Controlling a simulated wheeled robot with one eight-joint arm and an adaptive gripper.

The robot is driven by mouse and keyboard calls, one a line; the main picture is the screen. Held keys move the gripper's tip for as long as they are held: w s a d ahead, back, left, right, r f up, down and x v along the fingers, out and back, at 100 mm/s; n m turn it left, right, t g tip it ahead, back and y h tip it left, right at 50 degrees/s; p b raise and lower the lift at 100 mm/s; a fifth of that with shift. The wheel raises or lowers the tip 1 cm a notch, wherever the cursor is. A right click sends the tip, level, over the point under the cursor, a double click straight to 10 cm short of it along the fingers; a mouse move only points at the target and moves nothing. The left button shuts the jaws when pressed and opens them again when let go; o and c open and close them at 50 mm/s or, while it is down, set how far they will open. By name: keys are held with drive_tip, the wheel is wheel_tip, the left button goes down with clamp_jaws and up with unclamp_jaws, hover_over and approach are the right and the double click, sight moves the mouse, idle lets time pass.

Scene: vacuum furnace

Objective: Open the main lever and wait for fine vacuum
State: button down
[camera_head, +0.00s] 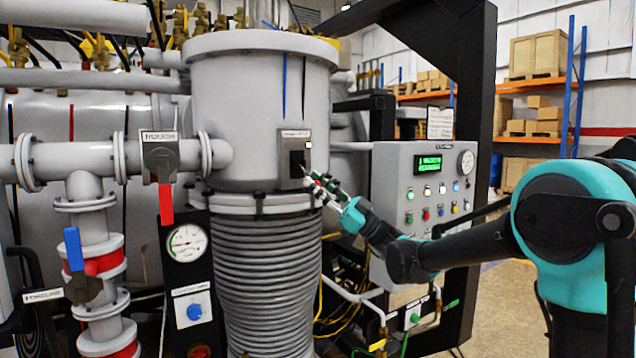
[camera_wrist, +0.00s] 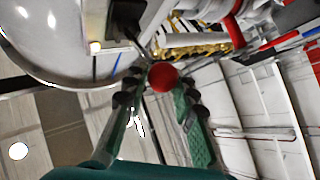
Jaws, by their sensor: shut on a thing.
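The main lever shows in the wrist view as a dark rod ending in a round red knob (camera_wrist: 163,78). My gripper (camera_wrist: 160,88) is shut on this knob, with one green finger on each side. In the head view my gripper (camera_head: 312,180) is at the lower right of the grey lever plate (camera_head: 283,153) on the front of the tall grey cylinder. The plate has a dark slot (camera_head: 297,162) and a small pale lit lamp (camera_head: 308,145). In the head view the knob is too small and covered to make out clearly.
A control panel (camera_head: 393,185) with a green display (camera_head: 429,164), several buttons and a gauge stands right of the cylinder. Left are the red-handled ROUGH valve (camera_head: 166,205), a blue-handled valve (camera_head: 73,250) and a round gauge (camera_head: 187,243). A black frame (camera_head: 478,90) rises behind my arm.

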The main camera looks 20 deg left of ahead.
drive_tip(key=shift+a+f, duration=0.15)
drive_tip(key=shift+f, duration=0.35)
drive_tip(key=c, duration=1.2)
unclamp_jaws()
drive_tip(key=shift+w, duration=0.1)
drive_tip(key=v, duration=1.2)
drive_tip(key=shift+s+d+r, duration=0.25)
drive_tip(key=shift+r, duration=0.05)
